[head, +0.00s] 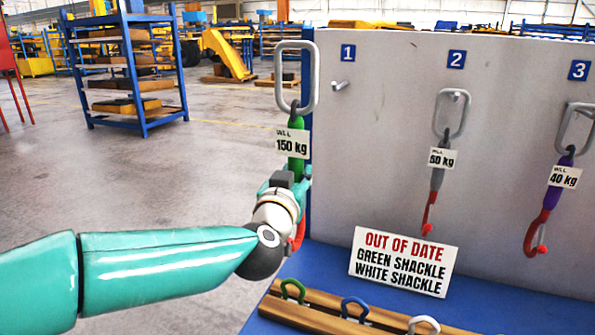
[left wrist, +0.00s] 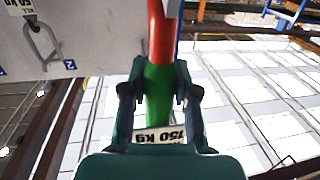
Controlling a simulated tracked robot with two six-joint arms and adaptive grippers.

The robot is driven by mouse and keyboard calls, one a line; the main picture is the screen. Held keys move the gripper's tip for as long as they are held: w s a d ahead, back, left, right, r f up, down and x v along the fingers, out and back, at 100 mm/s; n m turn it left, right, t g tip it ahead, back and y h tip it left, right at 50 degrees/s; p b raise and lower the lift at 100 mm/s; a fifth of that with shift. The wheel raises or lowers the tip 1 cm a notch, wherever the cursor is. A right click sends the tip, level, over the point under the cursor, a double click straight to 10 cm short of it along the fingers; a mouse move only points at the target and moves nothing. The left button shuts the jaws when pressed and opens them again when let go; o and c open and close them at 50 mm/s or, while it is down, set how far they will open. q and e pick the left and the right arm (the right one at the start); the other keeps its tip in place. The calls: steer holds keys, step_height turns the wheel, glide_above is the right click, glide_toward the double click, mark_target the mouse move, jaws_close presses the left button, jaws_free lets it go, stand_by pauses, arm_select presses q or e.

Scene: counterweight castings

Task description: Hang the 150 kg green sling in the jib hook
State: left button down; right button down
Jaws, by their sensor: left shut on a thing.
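The green sling (head: 298,163) has a 150 kg tag (head: 291,142), a big grey ring (head: 296,76) on top and a red hook (head: 297,234) below. It hangs upright left of the board, in the air. My left gripper (head: 296,178) is shut on its green body, under the tag. In the left wrist view, the green body (left wrist: 158,88) lies between my two fingers, with the upside-down tag (left wrist: 158,135) near the palm. I cannot make out the jib hook in either view. My right gripper is not in view.
The grey board (head: 385,130) has an empty peg (head: 340,86) at number 1. A grey sling (head: 436,182) hangs at 2 and a purple one (head: 553,196) at 3. An out-of-date sign (head: 404,262) and a wooden shackle rack (head: 325,317) stand on the blue bench (head: 320,262). Open floor lies left.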

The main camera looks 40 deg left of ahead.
arm_select(q)
steer(key=v, duration=0.4)
steer(key=shift+s+a+r+p, duration=0.2)
steer(key=shift+s+a+p, duration=0.05)
steer(key=shift+s+p, duration=0.15)
steer(key=shift+f, duration=0.1)
stand_by(0.6)
